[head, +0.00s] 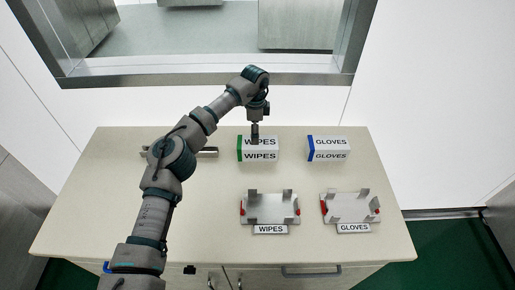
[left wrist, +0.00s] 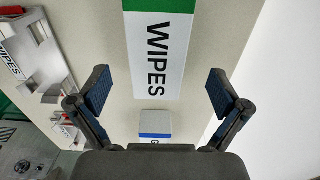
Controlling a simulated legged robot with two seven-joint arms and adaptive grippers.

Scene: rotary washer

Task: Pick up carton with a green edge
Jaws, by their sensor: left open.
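The carton with a green edge (head: 258,156) is white, labelled WIPES, and stands on the table toward the back. In the left wrist view the wipes carton (left wrist: 160,55) fills the top middle, with its green edge uppermost. My left gripper (head: 255,138) is over the wipes carton in the head view and hides part of its top. In the left wrist view my left gripper (left wrist: 157,86) is open, its fingers apart on either side of the carton's width, with clear gaps and nothing held. My right gripper is not in view.
A blue-edged GLOVES carton (head: 329,148) stands to the right. Metal holders labelled WIPES (head: 270,210) and GLOVES (head: 350,208) sit near the front of the table (head: 110,205). A window opening (head: 210,65) is behind. The table's left side is mostly clear beyond my arm.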

